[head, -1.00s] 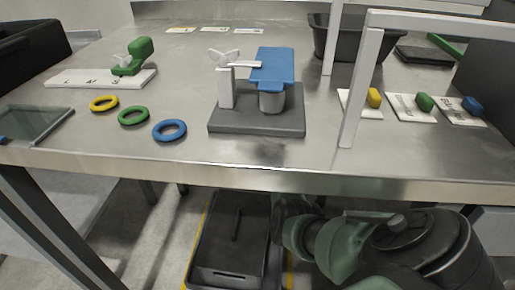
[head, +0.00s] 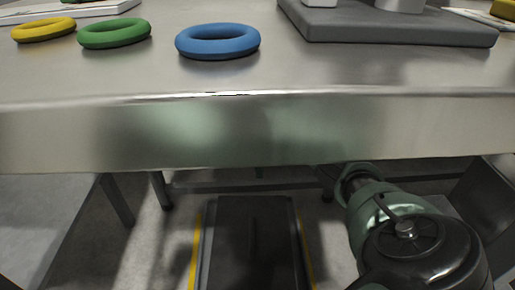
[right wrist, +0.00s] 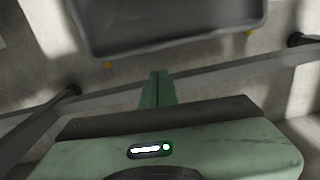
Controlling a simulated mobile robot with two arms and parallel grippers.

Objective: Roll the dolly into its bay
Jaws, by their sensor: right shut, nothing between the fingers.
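The dolly (head: 228,250) is a dark, flat, tray-like platform with a narrow raised strip or slot along its middle. It lies on the floor below the table, between two yellow floor lines (head: 194,245) that mark a bay. Its near end is cut off by the picture's bottom edge. In the right wrist view the dolly (right wrist: 170,30) shows at the top, beyond my fingertips. My right gripper (right wrist: 158,76) is shut and empty, apart from the dolly in the picture. In the head view my right arm reaches toward the table's underside, right of the dolly. My left gripper is out of view.
The metal table's thick front edge (head: 250,130) crosses above the dolly. On top lie a yellow ring (head: 44,30), a green ring (head: 114,33), a blue ring (head: 218,42) and a grey base (head: 390,25). Table legs (head: 116,200) stand to the left of the dolly.

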